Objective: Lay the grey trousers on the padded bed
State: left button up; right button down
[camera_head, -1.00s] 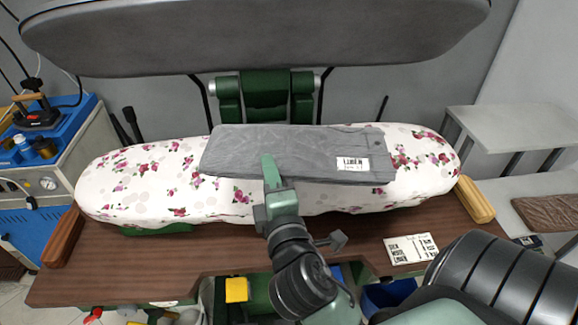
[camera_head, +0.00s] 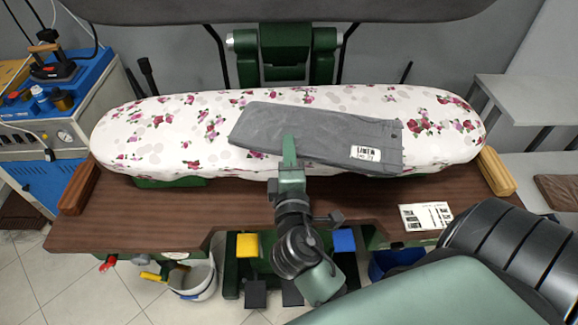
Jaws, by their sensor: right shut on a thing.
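The folded grey trousers (camera_head: 325,132) lie over the right-middle part of the floral padded bed (camera_head: 165,140), slightly tilted, with a white label near their lower right. My right gripper (camera_head: 289,150) is at the near edge of the trousers, left of their middle, and is shut on them. Its lower finger is hidden under the cloth. I cannot tell whether the trousers rest fully on the bed or are held slightly above it. My left gripper is not in view.
The dark upper press head (camera_head: 290,8) hangs above the back of the bed. The brown wooden table (camera_head: 130,220) runs along the front, with a printed card (camera_head: 426,216) at right. A white bucket (camera_head: 193,281) is below.

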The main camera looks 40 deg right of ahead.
notch_tip(320, 180, down, 4)
jog(key=shift+f+b, duration=0.25)
jog(key=shift+b, duration=0.1)
jog(key=shift+f, duration=0.15)
jog(key=c, duration=1.3)
grip_release()
